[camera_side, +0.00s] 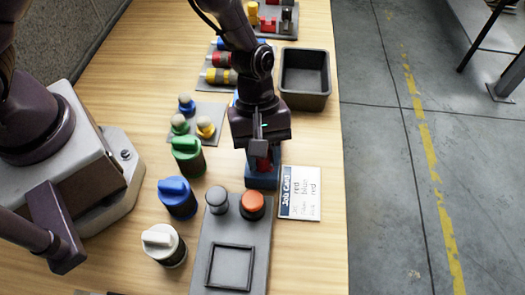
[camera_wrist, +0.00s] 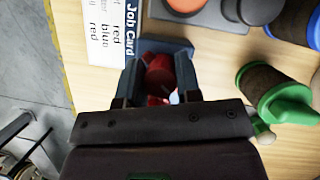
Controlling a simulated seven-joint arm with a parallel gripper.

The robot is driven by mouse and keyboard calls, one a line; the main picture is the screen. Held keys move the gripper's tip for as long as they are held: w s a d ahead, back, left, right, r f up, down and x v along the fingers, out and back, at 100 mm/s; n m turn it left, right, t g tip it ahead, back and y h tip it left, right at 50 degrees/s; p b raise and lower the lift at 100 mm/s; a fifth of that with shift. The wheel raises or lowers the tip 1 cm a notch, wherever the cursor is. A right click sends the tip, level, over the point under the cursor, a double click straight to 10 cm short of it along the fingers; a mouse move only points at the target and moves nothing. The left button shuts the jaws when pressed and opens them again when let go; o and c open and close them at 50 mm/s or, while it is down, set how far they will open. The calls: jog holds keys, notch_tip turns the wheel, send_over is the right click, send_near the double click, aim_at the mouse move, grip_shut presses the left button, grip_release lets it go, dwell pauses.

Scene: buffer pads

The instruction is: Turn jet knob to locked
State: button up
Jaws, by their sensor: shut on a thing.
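My gripper (camera_side: 262,150) points down over a small blue base (camera_side: 262,182) in the middle of the table. Its fingers are shut on a red part (camera_wrist: 159,74), which stands at the blue base, also visible in the wrist view (camera_wrist: 180,46). The fingers hide much of the red part, and its turn position cannot be read. Three bar-handled knobs stand to the left in the side view: a green one (camera_side: 187,157), a blue one (camera_side: 177,197) and a white one (camera_side: 164,244). No label shows which knob is the jet knob.
A job card (camera_side: 300,193) lies right of the blue base. A grey panel (camera_side: 205,250) with an orange button (camera_side: 253,204) and a grey knob (camera_side: 217,199) is in front. A dark bin (camera_side: 305,78) and small coloured pegs (camera_side: 205,127) stand behind.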

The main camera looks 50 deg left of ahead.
jog(key=m+g+y, duration=0.1)
jog(key=m, duration=0.5)
jog(key=shift+w+a+m+g+y, duration=0.1)
jog(key=shift+m+g+y, duration=0.2)
jog(key=shift+g+y, duration=0.1)
jog(key=m+y, duration=0.1)
jog(key=m, duration=0.2)
jog(key=m+y, duration=0.1)
jog(key=m, duration=0.2)
jog(key=shift+f+g, duration=0.1)
jog(key=shift+g, duration=0.2)
jog(key=o, duration=0.9)
jog(key=v, duration=1.3)
jog(key=shift+d, duration=0.2)
jog(key=shift+m, duration=0.3)
